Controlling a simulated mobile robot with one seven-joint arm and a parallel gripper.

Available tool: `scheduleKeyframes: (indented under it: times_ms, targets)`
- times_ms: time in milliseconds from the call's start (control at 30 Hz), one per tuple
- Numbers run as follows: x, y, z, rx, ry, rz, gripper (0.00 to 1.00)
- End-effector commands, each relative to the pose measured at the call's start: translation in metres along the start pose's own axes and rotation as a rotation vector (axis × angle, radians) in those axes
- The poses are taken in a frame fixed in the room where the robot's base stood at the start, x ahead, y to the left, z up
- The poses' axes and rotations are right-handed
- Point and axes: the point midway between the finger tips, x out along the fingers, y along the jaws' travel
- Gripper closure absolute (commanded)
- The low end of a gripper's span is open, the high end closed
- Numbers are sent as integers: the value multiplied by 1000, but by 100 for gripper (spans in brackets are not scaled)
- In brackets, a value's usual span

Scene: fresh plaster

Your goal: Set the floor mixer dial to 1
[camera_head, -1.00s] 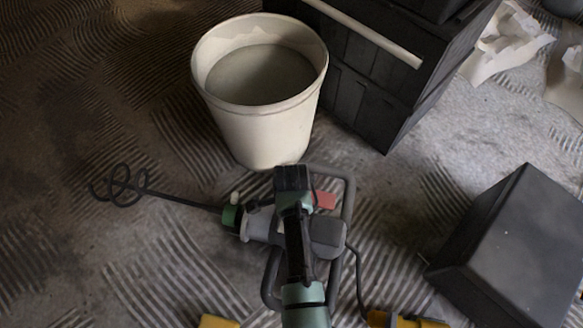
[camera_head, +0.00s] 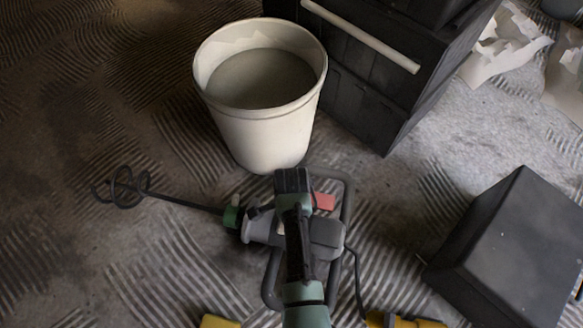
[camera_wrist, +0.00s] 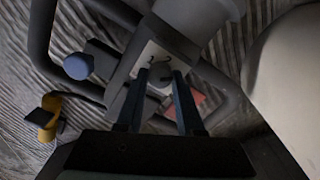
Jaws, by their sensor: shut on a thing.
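The floor mixer (camera_head: 325,236) lies on the floor, with a grey body, a tubular frame, a green collar and a dark spiral paddle (camera_head: 122,190) pointing left. My gripper (camera_wrist: 160,76) is over the mixer body; in the head view my arm covers the dial. In the wrist view the small grey dial (camera_wrist: 160,80) sits on a pale plate (camera_wrist: 148,54) with dark marks, between my two fingertips. The fingers are shut on the dial. The marks are too small and dark to read, so I cannot tell the dial's setting. A red part (camera_head: 325,202) sits beside the dial area.
A white bucket (camera_head: 262,130) of grey plaster stands just behind the mixer. Dark stacked crates (camera_head: 365,90) stand behind right, and a dark box (camera_head: 515,250) at right. Yellow items (camera_head: 400,321) lie at the front edge. Ridged floor at left is clear.

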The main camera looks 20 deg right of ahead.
Motion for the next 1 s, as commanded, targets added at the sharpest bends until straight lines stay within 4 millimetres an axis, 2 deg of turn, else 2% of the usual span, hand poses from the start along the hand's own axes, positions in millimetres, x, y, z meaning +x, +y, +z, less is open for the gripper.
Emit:
scheduleKeyframes:
  times_ms: [167, 1000]
  targets:
    - [-5, 1, 0, -141, -1, 5, 100]
    - [-1, 1, 0, -939, -2, 2, 100]
